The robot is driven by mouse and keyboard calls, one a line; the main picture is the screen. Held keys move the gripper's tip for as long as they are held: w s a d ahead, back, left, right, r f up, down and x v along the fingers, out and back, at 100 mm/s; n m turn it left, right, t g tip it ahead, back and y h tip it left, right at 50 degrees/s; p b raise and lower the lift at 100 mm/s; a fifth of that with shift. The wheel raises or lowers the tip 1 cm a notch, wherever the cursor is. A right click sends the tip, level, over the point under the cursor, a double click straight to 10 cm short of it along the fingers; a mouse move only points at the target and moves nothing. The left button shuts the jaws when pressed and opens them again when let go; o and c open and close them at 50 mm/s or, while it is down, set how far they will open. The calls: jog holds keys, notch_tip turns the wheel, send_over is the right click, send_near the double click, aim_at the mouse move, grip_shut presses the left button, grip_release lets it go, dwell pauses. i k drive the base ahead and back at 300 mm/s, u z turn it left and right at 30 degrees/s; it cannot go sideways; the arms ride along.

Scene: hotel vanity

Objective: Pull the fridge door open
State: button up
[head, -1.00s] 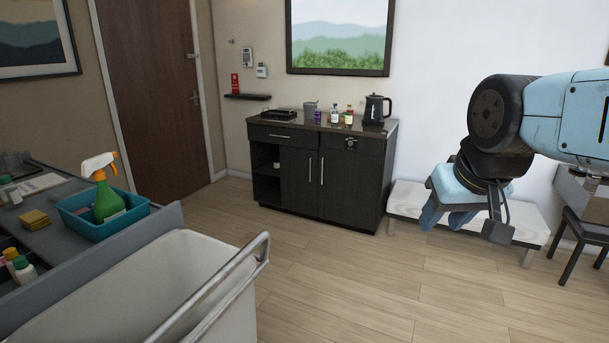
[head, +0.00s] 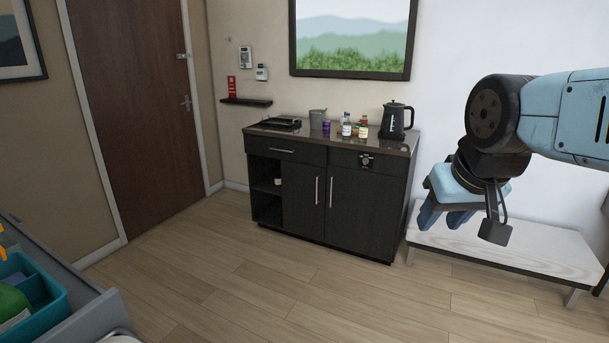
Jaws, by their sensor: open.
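A dark cabinet (head: 300,243) stands against the back wall in the head view. Its front has two tall shut doors, a narrower left door (head: 303,203) and a wider right door (head: 366,215), each with a vertical silver handle. The left handle (head: 317,190) and the right handle (head: 331,192) stand close together. No separate fridge shows, and I cannot tell which door is the fridge's. My gripper (head: 452,220) is open and empty, pointing down at the right, apart from the cabinet and in front of the white bench.
A low white bench (head: 540,258) stands right of the cabinet. A black kettle (head: 396,120), small bottles and a tray (head: 281,123) are on the cabinet top. A cart with a teal caddy (head: 62,310) is at lower left. Wood floor (head: 270,290) before the cabinet is clear.

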aim_at(363, 207)
jog(key=u, duration=0.05)
jog(key=i, duration=2.85)
jog(key=z, duration=2.1)
jog(key=k, duration=0.55)
jog(key=u, duration=1.3)
